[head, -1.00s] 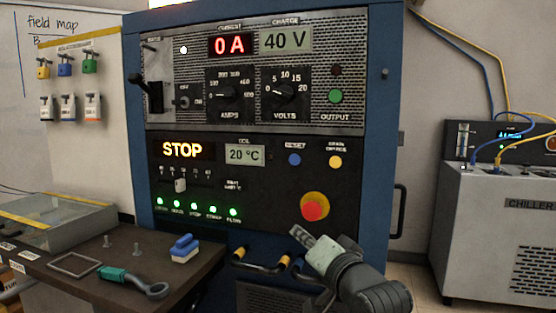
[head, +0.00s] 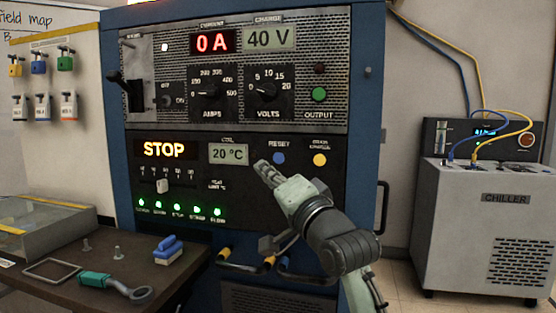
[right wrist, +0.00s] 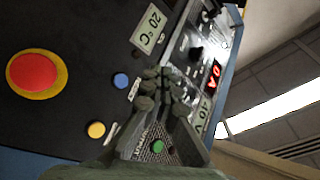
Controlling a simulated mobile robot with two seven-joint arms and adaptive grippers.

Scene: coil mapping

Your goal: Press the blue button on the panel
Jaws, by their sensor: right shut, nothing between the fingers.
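The blue button (head: 279,158) is a small round button labelled RESET on the black lower panel (head: 230,185), right of the 20 °C display. It also shows in the right wrist view (right wrist: 121,81), left of the fingertips. My right gripper (head: 261,165) is shut and empty. Its fingertips appear just left of and slightly below the blue button in the head view, apart from it in the picture. I cannot tell how far they are from the panel face. In the right wrist view the shut fingers (right wrist: 163,76) point toward the panel. My left gripper is not in view.
A yellow button (head: 320,160) sits right of the blue one. A red stop button (right wrist: 34,73) on a yellow base is hidden behind my arm in the head view. A table (head: 190,272) with a blue-handled brush stands left; a chiller (head: 480,235) stands right.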

